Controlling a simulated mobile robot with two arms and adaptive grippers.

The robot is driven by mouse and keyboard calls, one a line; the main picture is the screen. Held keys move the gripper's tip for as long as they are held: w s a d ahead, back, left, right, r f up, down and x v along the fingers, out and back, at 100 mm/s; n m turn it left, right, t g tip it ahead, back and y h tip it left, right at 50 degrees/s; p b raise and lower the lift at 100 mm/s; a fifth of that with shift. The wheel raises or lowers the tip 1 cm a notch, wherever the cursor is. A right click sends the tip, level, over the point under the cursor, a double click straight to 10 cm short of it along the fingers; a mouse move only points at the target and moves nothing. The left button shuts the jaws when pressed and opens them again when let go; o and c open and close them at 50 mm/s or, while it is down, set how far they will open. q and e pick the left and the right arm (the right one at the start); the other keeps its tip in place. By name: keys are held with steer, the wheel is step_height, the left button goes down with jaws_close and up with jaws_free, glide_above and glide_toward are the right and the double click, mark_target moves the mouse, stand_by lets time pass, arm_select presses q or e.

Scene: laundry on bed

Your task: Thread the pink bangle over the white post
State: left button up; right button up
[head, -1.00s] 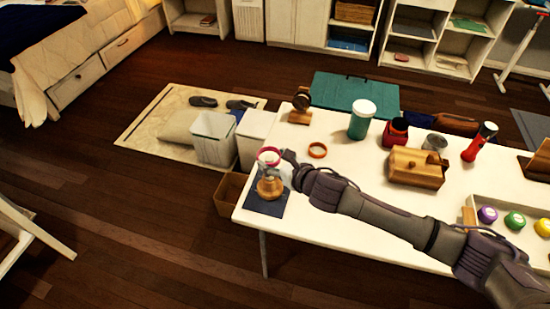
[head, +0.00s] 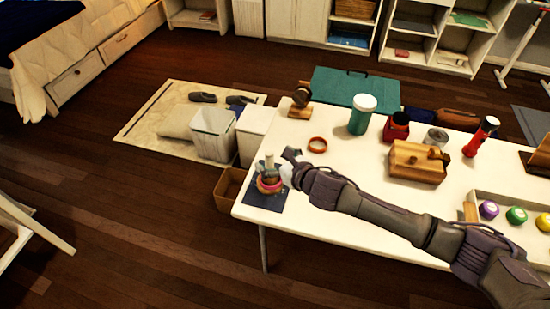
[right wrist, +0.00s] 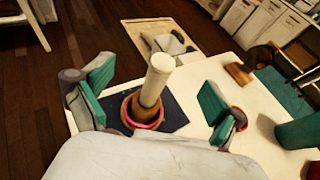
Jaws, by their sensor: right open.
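The white post (head: 269,161) stands upright on a wooden base on a dark blue mat (head: 262,199) at the table's near left corner. The pink bangle (head: 266,187) is low around the post's wooden base, and the post passes up through it. In the right wrist view the white post (right wrist: 157,75) rises through the pink bangle (right wrist: 126,116). My right gripper (right wrist: 155,86) is open, with its teal-padded fingers spread on either side of the post, apart from the bangle. My left gripper is not in view.
An orange-brown ring (head: 317,145) lies on the white table (head: 340,205). A teal jar (head: 361,115), a red container (head: 396,128), a wooden box (head: 416,162) and a red flashlight (head: 480,137) stand behind my right arm. A cardboard box (head: 229,187) is left of the table.

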steer(key=v, duration=1.2)
steer(key=shift+f, duration=0.1)
stand_by(0.5)
